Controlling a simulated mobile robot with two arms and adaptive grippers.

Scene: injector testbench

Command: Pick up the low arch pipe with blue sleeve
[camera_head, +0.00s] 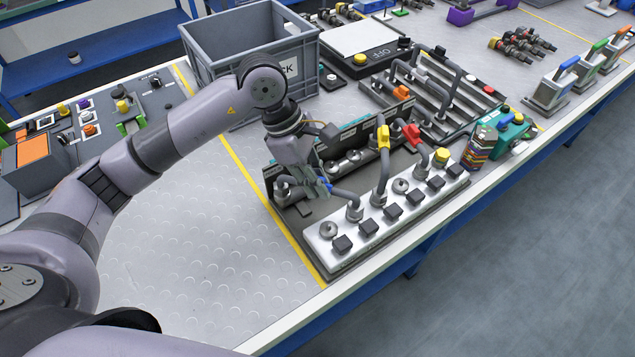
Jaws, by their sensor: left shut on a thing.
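The low arch pipe with blue sleeve (343,194) is a grey pipe at the near left of the injector testbench (330,258). Its right end meets a fitting on the white block. Its left end is near a fitting at the back left of the bench, partly covered by my gripper. My left gripper (322,184) comes down from above and is shut on the pipe at the blue sleeve, which is mostly hidden by the fingers. I cannot tell whether the pipe is lifted off its fittings. My right gripper is not in view.
Pipes with yellow (383,136) and red (411,132) sleeves stand close to the right of my gripper. A grey crate (225,65) stands behind my left arm. A pipe rack (465,90) lies beyond the bench. The ribbed table (215,240) left of the bench is clear.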

